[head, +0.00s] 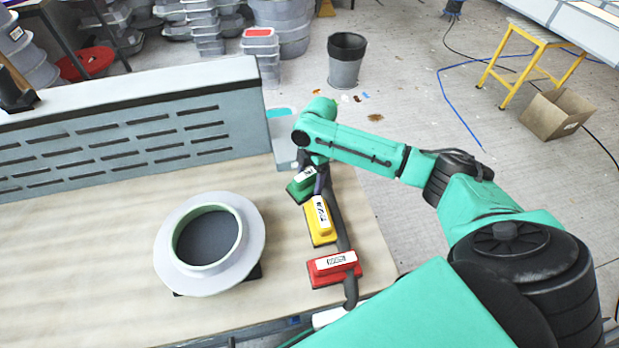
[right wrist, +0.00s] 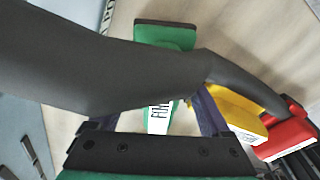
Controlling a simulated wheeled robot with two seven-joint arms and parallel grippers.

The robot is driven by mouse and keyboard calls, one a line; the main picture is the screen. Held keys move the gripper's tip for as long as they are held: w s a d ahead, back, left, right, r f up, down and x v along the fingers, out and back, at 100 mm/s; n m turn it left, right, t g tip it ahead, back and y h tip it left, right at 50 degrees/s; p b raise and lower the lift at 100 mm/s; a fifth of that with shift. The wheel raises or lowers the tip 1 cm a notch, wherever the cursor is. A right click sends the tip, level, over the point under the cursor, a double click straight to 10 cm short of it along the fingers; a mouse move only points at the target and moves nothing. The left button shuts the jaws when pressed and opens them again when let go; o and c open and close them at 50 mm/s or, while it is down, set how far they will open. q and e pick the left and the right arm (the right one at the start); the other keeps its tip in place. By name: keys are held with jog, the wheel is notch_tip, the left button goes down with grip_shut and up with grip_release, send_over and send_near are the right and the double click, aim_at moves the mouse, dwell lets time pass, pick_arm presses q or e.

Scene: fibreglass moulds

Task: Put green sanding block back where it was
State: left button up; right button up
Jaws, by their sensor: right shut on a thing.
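The green sanding block (head: 298,190) is at the right side of the table, the farthest of three blocks in a row. It has a white label and a dark base. My right gripper (head: 318,180) is over it, shut on it; the arm hides part of the block. In the right wrist view the green block (right wrist: 165,38) lies between the purple fingers of my right gripper (right wrist: 158,118), with a dark hose across its middle. I cannot tell whether its base touches the table. My left gripper is not in view.
A yellow block (head: 316,232) and a red block (head: 325,276) sit nearer on the table (head: 90,260). The dark hose (head: 338,215) runs beside them. A round grey mould (head: 172,248) stands left. A slotted grey panel (head: 120,140) closes the back.

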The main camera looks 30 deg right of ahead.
jog(key=o, duration=1.1)
jog(key=shift+f, duration=0.1)
jog(key=shift+r, duration=0.45)
jog(key=r+b, duration=0.1)
jog(key=r, duration=0.2)
jog(key=d+r, duration=0.1)
jog(key=r, duration=0.3)
jog(key=r+b, duration=0.1)
jog(key=r, duration=0.3)
jog(key=shift+w+d+r+b, duration=0.15)
jog(key=shift+d+r+b, duration=0.1)
jog(key=shift+b, duration=0.1)
jog(key=shift+f, duration=0.1)
